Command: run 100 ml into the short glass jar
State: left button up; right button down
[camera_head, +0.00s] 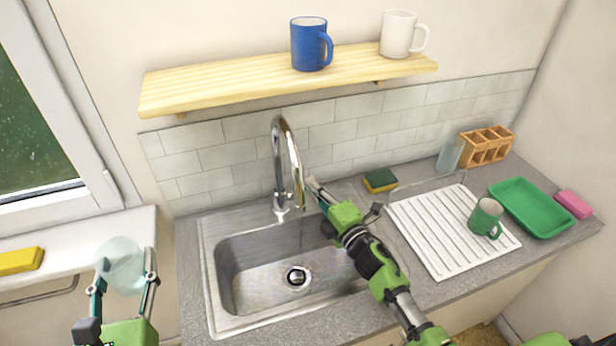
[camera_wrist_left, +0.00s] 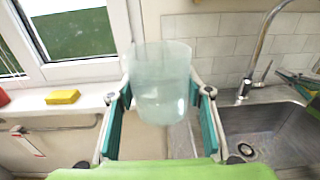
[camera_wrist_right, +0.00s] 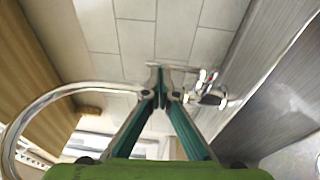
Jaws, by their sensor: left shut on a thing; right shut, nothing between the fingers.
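The short glass jar (camera_head: 122,262) is clear and wide, held by my left gripper (camera_head: 124,277) at the left of the sink. In the left wrist view the jar (camera_wrist_left: 162,88) stands about upright between the finger pads, its lower part cloudier; I cannot tell how much water it holds. The chrome tap (camera_head: 279,150) arches over the sink; no stream shows under its spout. My right gripper (camera_head: 312,184) is shut and empty beside the tap. In the right wrist view its fingertips (camera_wrist_right: 163,92) are close to the tap's lever (camera_wrist_right: 207,88); contact is unclear.
The steel sink basin (camera_head: 260,274) is empty. A green-and-yellow sponge (camera_head: 380,181), a taller glass (camera_head: 449,155), a wooden rack (camera_head: 487,148), a drainboard (camera_head: 430,228) with a green mug (camera_head: 485,217) and a green tray (camera_head: 532,207) lie right. A yellow sponge (camera_head: 20,261) lies left.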

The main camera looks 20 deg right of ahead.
pick_arm(q)
jog(key=shift+r, duration=0.35)
pick_arm(e)
jog(key=shift+x, duration=1.3)
pick_arm(q)
jog(key=shift+f, duration=0.35)
jog(key=shift+s+d+r, duration=0.1)
jog(key=shift+s+r, duration=0.1)
jog(key=shift+s, duration=0.15)
jog(key=shift+w, duration=0.1)
pick_arm(e)
jog(key=shift+w+r, duration=0.5)
jog(key=shift+w, duration=0.05)
pick_arm(q)
jog(key=shift+f, duration=0.1)
pick_arm(e)
jog(key=shift+s+d, duration=0.1)
